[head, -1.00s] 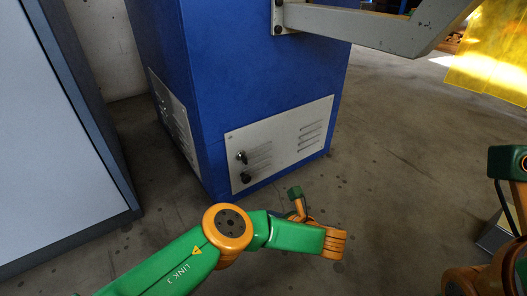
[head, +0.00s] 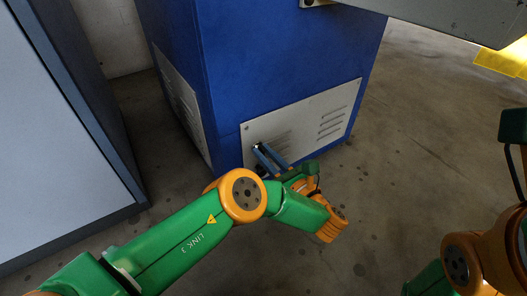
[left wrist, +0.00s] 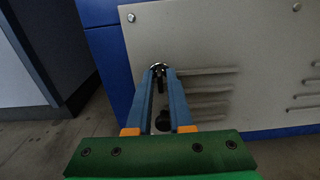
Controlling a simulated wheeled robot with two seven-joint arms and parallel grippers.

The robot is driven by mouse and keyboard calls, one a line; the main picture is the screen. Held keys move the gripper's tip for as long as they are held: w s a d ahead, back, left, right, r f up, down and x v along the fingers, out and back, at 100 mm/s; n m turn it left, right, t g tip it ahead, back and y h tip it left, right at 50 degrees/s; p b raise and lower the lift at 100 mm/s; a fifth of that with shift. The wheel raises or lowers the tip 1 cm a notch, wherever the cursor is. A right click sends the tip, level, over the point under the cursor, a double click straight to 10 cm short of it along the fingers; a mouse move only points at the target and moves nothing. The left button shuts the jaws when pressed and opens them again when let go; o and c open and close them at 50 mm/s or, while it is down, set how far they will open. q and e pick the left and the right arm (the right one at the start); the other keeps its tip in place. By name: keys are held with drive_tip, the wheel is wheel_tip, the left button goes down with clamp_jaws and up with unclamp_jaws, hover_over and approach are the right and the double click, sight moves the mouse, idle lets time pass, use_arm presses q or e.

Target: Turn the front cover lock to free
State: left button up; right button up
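The front cover (head: 340,100) is a pale grey louvred panel low on the blue cabinet; it also shows in the left wrist view (left wrist: 240,35). Its lock (left wrist: 158,67) is a small round silver part with a dark lever pointing down. A black knob (left wrist: 163,121) sits below it on the cover, seen between my fingers. My left gripper (left wrist: 159,76) has its blue fingers apart and pointing at the cover, with the tips on either side of the lock lever. I cannot tell whether they touch it. The fingers (head: 264,155) also show in the head view. My right gripper is out of view.
The blue cabinet (head: 280,60) has another louvred panel (head: 182,105) on its left side. A grey-fronted cabinet (head: 45,130) stands at the left. A grey beam (head: 440,20) juts out above. The floor right of the cabinet is clear.

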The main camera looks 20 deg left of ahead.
use_arm(q)
clamp_jaws()
drive_tip(key=m, duration=1.7)
drive_tip(key=shift+w+d+f+m, duration=0.1)
drive_tip(key=shift+d+f+m, duration=0.05)
drive_tip(key=shift+m, duration=0.25)
idle(0.3)
drive_tip(key=shift+o, duration=2.1)
unclamp_jaws()
